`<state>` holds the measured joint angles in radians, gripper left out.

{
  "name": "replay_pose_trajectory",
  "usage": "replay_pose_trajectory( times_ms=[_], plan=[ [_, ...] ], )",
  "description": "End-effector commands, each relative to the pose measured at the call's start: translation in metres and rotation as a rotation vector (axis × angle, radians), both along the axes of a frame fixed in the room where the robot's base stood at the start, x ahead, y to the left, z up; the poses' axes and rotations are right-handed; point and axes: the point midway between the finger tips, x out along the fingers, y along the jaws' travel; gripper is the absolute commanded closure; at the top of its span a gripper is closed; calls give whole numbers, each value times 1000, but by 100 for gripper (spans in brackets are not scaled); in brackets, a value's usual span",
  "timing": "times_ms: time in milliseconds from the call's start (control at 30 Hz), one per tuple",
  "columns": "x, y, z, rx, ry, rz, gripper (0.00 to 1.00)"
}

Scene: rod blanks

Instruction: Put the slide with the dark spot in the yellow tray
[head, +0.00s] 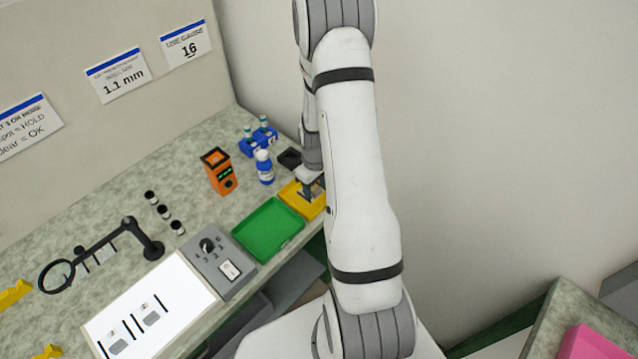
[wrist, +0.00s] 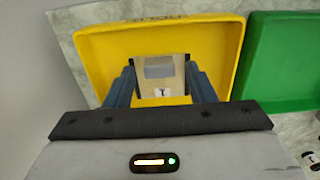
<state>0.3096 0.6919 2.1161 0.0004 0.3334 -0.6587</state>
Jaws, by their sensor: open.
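The yellow tray (head: 290,199) stands at the right end of the bench, and it fills the middle of the wrist view (wrist: 92,60). My gripper (head: 311,190) is over the tray, with its fingers (wrist: 160,70) apart. A slide (wrist: 160,80) with a grey patch and a small marked label shows between the fingers, inside the tray outline. I cannot tell whether a finger touches it, nor see a dark spot on it. Two slides, a nearer one (head: 118,347) and a farther one (head: 151,318), lie on the white light panel (head: 185,292); their spots are too small to tell.
A green tray (head: 268,230) adjoins the yellow one. A grey control box (head: 217,266), black magnifier (head: 145,240), orange device (head: 219,171) and blue bottle (head: 264,167) stand on the bench. A wall sign (head: 22,127) reads spot HOLD, clear OK.

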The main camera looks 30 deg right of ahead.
Motion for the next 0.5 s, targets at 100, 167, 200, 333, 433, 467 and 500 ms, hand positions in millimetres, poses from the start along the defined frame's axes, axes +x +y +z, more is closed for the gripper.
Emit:
replay_pose_trajectory(
  times_ms=[100, 167, 200, 333, 433, 467, 500],
  plan=[
    [0, 0, 0, 0, 0, 0, 50],
    [0, 0, 1, 0, 0, 0, 50],
    [0, 0, 3, 0, 0, 0, 50],
    [1, -1, 13, -1, -4, -1, 50],
    [1, 0, 28, -1, -5, -1, 50],
    [1, -1, 34, -2, -6, -1, 50],
    [1, -1, 42, -1, -5, -1, 50]
  ],
)
